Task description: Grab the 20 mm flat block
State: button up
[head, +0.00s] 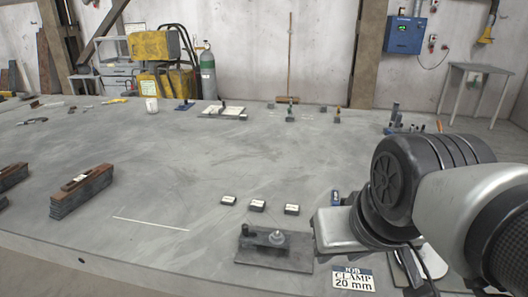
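Three small dark flat blocks with white top labels lie in a row on the grey table: a left block (228,200), a middle block (257,206) and a right block (292,210). Their labels are too small to read, so I cannot tell which is the 20 mm one. My gripper (338,232) is at the lower right, to the right of the right block and apart from it. Its fingertips are not clearly visible, so I cannot tell whether it is open or shut.
A dark plate with a clamp (273,250) lies in front of the blocks. A sign reading "JOB CLAMP 20 mm" (352,280) is beside it. Stacked dark bars (82,190) lie at the left. Several tools stand along the far edge. The table's middle is clear.

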aim_at(290, 209)
jog(key=i+j+z, duration=0.15)
jog(key=j+z, duration=0.35)
jog(key=i+j+z, duration=0.1)
jog(key=j+z, duration=0.2)
jog(key=z, duration=0.2)
